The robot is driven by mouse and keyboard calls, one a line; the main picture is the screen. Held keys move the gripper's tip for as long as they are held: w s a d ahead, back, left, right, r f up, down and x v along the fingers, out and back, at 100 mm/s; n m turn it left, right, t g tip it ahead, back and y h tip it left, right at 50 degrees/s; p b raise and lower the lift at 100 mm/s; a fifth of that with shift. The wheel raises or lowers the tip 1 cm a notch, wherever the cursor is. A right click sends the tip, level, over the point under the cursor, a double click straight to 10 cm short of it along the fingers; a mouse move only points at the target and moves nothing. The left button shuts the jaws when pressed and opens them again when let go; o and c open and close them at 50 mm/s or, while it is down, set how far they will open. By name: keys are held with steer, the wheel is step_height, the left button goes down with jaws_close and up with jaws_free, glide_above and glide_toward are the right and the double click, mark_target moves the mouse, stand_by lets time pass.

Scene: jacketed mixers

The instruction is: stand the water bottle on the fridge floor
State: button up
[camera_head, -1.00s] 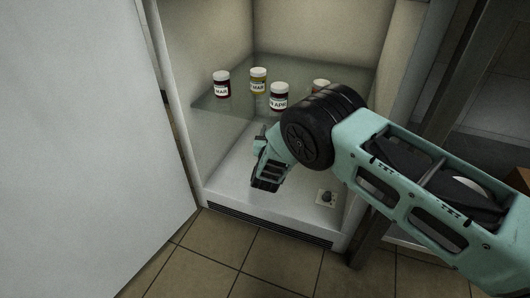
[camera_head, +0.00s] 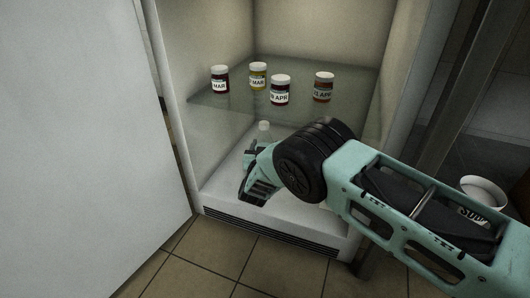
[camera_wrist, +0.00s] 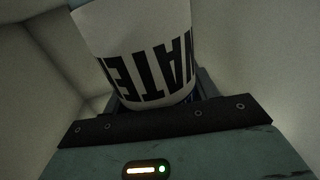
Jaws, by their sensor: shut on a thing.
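The water bottle shows in the wrist view as a white label (camera_wrist: 135,45) with large black letters, upside down in that picture. My gripper (camera_wrist: 160,115) is shut on it. In the head view the clear top of the bottle (camera_head: 264,131) shows just behind my gripper (camera_head: 255,180), inside the fridge below the glass shelf. The fridge floor (camera_head: 225,190) is pale and lies under my gripper. My gripper hides the lower part of the bottle, so I cannot tell whether it touches the floor.
The open fridge door (camera_head: 80,150) is at the left. A white tub (camera_head: 483,192) sits outside at the right.

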steer(key=shift+f, duration=0.1)
steer(key=o, duration=1.4)
steer(key=shift+f, duration=0.1)
